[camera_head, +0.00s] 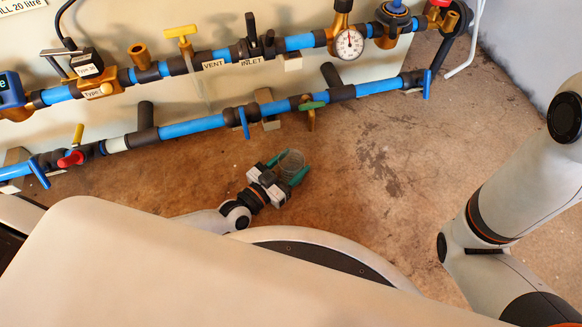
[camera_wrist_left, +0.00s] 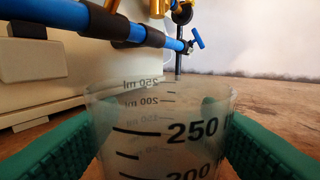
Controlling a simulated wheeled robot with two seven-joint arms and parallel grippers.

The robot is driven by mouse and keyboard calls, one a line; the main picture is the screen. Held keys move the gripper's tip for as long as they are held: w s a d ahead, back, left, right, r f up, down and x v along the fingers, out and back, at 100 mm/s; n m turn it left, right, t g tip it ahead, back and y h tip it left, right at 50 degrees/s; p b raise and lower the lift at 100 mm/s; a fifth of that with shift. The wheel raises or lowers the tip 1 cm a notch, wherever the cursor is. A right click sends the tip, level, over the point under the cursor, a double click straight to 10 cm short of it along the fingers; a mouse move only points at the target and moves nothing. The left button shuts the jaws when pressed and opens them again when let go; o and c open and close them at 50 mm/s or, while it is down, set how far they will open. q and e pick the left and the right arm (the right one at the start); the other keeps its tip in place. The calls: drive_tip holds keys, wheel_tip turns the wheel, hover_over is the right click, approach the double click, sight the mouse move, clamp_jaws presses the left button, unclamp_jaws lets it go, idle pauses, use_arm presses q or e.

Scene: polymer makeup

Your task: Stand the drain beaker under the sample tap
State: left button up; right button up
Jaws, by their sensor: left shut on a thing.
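My left gripper (camera_head: 288,172) has green fingers and is shut on the clear drain beaker (camera_head: 292,160), low over the brown floor in front of the pipework. In the left wrist view the beaker (camera_wrist_left: 165,130) stands upright between the two fingers, its black volume marks facing me. Its base is hidden, so I cannot tell whether it touches the floor. A small brass tap with a green lever (camera_head: 312,106) sits on the lower blue pipe, above and right of the beaker; no label shows whether it is the sample tap. My right gripper is out of view.
The lower blue pipe (camera_head: 190,128) has blue levers, including one (camera_head: 244,122) near the gripper and one (camera_head: 427,84) at the right end. An upper pipe carries a gauge (camera_head: 349,43) and VENT and INLET labels. The floor (camera_head: 370,190) right of the beaker is clear.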

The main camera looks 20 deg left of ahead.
use_arm(q)
drive_tip(key=o, duration=1.1)
drive_tip(key=shift+c, duration=0.2)
